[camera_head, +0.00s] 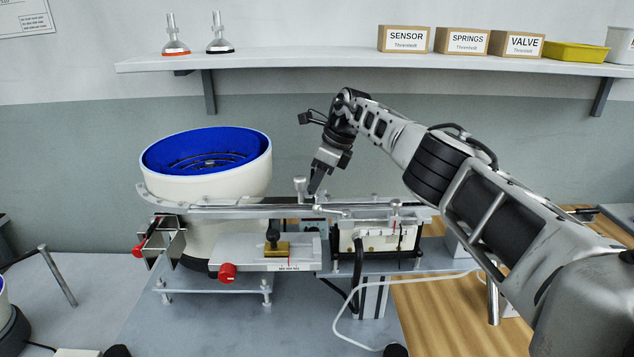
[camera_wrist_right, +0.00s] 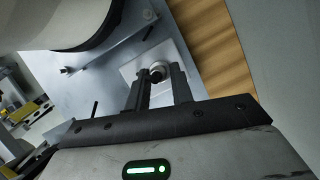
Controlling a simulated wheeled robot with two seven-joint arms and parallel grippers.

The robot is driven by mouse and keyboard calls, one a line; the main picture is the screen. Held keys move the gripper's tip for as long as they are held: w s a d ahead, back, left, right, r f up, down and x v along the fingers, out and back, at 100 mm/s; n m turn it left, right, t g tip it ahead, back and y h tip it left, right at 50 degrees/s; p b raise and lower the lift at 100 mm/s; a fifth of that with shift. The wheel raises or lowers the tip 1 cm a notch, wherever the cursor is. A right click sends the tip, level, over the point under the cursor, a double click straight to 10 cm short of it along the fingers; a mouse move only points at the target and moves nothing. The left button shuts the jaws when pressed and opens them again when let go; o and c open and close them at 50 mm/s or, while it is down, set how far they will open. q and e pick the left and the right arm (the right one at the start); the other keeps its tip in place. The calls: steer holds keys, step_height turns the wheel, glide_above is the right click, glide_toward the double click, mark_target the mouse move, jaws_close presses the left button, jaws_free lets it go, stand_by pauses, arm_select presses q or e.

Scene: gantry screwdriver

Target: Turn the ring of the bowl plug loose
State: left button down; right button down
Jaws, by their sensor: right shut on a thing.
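My right gripper (camera_head: 313,188) reaches down behind the feeder rail, to the right of the white bowl feeder (camera_head: 215,195) with its blue inside. The rail hides its fingertips in the head view. In the right wrist view my right gripper (camera_wrist_right: 160,78) has its two dark fingers on either side of a small round grey and black part, the ring of the bowl plug (camera_wrist_right: 157,70), and is shut on it. The plug sits at a pale block. The plug and its ring cannot be made out in the head view. My left gripper is not in view.
The metal feeder rail (camera_head: 290,206) runs right from the bowl, close to the gripper. A red knob (camera_head: 227,272) and a brass fitting (camera_head: 277,248) stand in front. A white cable (camera_head: 345,325) loops over the table. A shelf (camera_head: 300,60) with boxes is above.

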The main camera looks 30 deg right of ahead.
steer(key=shift+r, duration=0.1)
stand_by(0.3)
steer(key=c, duration=1.2)
jaws_free()
steer(key=v, duration=0.2)
steer(key=shift+d+r+b, duration=0.15)
steer(key=shift+r+b, duration=0.2)
steer(key=s+d+b, duration=0.1)
steer(key=s+d, duration=0.3)
steer(key=s+d+b, duration=0.1)
steer(key=s+d, duration=0.3)
steer(key=s, duration=0.1)
steer(key=shift+d+r, duration=0.1)
